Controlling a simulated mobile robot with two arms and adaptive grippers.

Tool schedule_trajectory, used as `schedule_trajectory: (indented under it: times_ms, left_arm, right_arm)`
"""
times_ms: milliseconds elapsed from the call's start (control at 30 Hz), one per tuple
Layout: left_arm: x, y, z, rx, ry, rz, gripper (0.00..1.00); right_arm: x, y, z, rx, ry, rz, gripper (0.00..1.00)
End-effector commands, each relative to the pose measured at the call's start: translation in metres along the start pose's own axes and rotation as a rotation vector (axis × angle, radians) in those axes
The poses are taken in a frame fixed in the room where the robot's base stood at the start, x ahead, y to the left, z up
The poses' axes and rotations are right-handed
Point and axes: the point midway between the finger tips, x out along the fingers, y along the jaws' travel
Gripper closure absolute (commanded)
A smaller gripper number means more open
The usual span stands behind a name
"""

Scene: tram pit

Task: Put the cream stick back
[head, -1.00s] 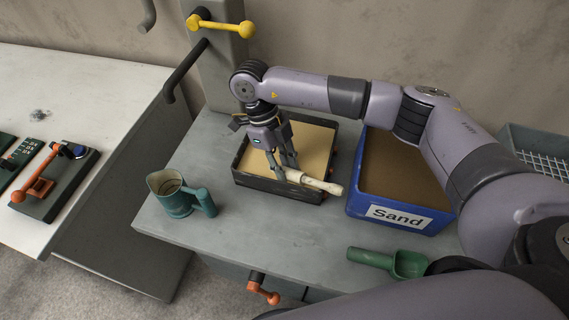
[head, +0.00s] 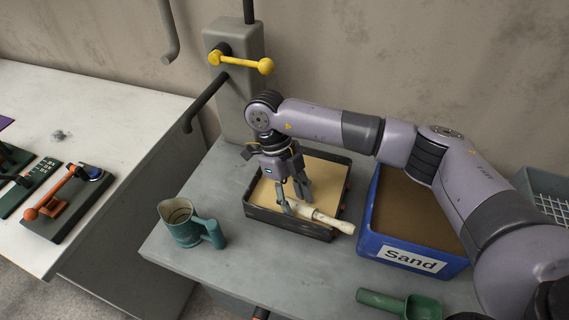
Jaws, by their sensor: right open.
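The cream stick (head: 325,219) lies slantwise at the front right of a dark tray (head: 277,219) of pale sand, its thicker right end reaching over the tray's edge. My right gripper (head: 294,204) points down over the tray with its fingers apart at the stick's left end. The fingers hide part of that end, and I cannot tell whether they touch it. My left gripper is not in view.
A blue box labelled Sand (head: 365,238) stands right of the tray. A green scoop (head: 415,305) lies in front of it. A teal jug (head: 183,230) stands at the left. A yellow-handled lever (head: 240,63) is behind. Bench between jug and scoop is clear.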

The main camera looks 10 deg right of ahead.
Motion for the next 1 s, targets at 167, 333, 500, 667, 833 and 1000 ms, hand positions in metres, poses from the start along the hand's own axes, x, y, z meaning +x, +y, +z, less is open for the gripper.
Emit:
schedule_trajectory:
  times_ms: [167,333,500,667,833,1000]
  left_arm:
    - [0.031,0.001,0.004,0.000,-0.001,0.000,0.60]
    - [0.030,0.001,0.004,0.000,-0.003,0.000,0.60]
    - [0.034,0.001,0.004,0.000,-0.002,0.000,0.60]
    - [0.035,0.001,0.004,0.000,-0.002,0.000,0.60]
    - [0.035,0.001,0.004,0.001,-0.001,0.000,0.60]
    - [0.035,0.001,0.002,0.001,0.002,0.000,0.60]
  right_arm:
    - [-0.035,-0.002,0.007,0.001,-0.008,-0.005,0.58]
    - [-0.081,-0.002,0.004,0.002,-0.006,-0.007,0.58]
    - [-0.119,-0.002,0.004,0.004,-0.005,-0.005,0.58]
    - [-0.145,-0.002,0.003,0.003,-0.003,-0.004,0.58]
    - [-0.158,-0.001,0.003,0.000,-0.001,-0.002,0.58]
    - [-0.161,-0.001,0.003,0.000,-0.001,0.000,0.58]
